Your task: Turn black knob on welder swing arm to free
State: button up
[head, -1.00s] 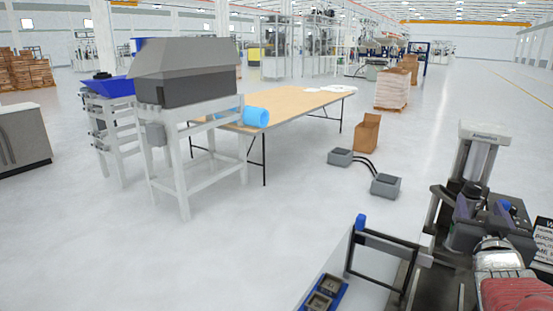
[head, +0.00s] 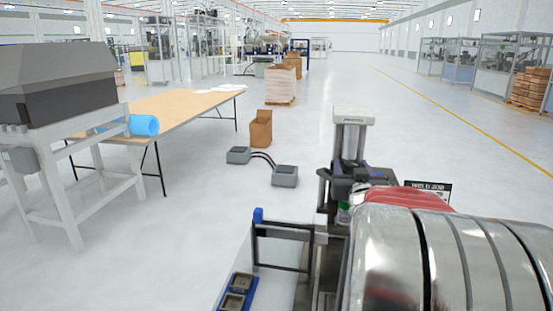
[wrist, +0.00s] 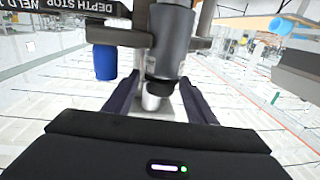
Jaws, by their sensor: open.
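The welder (head: 352,150), with a grey column and dark fittings, stands right of centre in the head view, partly hidden by my arm. A frame with a blue-tipped post (head: 258,216) is at its left. In the wrist view, my gripper (wrist: 158,92) is open. Its two dark fingers are on either side of a dark grey cylinder with a shiny metal end (wrist: 168,45). I cannot tell whether they touch it. A blue knob (wrist: 105,62) hangs to its left, below a black "DEPTH STOP" label (wrist: 90,32). I cannot clearly identify the black knob.
A blue tray (head: 238,292) with small parts lies at the welder's front left. Two grey floor boxes (head: 284,176) joined by cables and a brown carton (head: 261,128) are beyond. A long wooden table (head: 180,108) stands left.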

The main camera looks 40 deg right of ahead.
jog(key=x, duration=0.4)
jog(key=shift+w+d, duration=0.15)
jog(key=shift+w, duration=0.05)
jog(key=shift+c, duration=0.5)
jog(key=c, duration=0.9)
